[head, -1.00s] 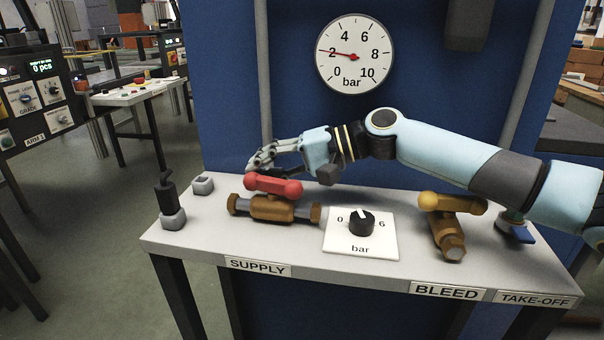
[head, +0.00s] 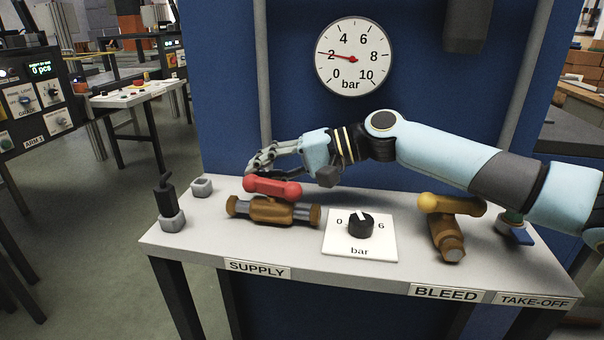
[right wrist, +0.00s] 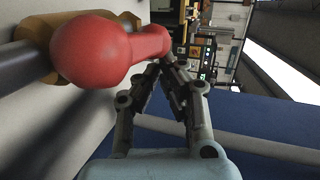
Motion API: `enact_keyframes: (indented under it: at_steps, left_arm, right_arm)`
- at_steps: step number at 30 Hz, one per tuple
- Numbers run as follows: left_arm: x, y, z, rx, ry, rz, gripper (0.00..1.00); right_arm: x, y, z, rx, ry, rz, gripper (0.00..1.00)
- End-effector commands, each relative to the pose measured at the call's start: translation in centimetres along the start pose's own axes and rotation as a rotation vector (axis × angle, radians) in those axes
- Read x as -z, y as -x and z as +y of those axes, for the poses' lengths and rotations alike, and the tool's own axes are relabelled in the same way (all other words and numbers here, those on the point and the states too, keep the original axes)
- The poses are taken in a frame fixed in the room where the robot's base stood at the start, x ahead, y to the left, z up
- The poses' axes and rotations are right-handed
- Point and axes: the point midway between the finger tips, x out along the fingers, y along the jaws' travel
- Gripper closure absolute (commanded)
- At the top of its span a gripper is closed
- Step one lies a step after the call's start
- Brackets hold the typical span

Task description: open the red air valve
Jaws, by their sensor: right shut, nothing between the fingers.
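The red valve handle (head: 272,186) sits on the brass supply valve body (head: 268,210), above the SUPPLY label. The handle lies roughly along the pipe. My right gripper (head: 254,166) is shut and empty, just behind the handle's left end. In the right wrist view the red handle (right wrist: 105,48) is large, and the shut fingertips (right wrist: 165,62) are close to its far end. I cannot tell whether they touch it. The gauge (head: 354,56) needle points at about 2 bar. My left gripper is not in view.
A regulator knob (head: 361,225) stands right of the supply valve. The bleed valve with its yellow handle (head: 452,203) and a take-off fitting (head: 514,228) are further right. A black plug-like part (head: 168,205) and a small grey block (head: 202,186) stand at the left end.

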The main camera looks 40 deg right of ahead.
Motion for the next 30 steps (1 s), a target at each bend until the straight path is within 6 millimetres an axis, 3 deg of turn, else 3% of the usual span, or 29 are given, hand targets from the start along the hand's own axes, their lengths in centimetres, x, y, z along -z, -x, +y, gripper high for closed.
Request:
enact_keyframes:
  at_steps: [15, 30]
  left_arm:
    - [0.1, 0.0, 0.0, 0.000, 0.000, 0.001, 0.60]
    - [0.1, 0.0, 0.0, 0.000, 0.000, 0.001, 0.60]
  right_arm:
    - [0.0, 6.5, 0.2, -0.004, 0.001, -0.003, 1.00]
    - [0.0, 7.4, 0.0, 0.000, 0.000, 0.000, 1.00]
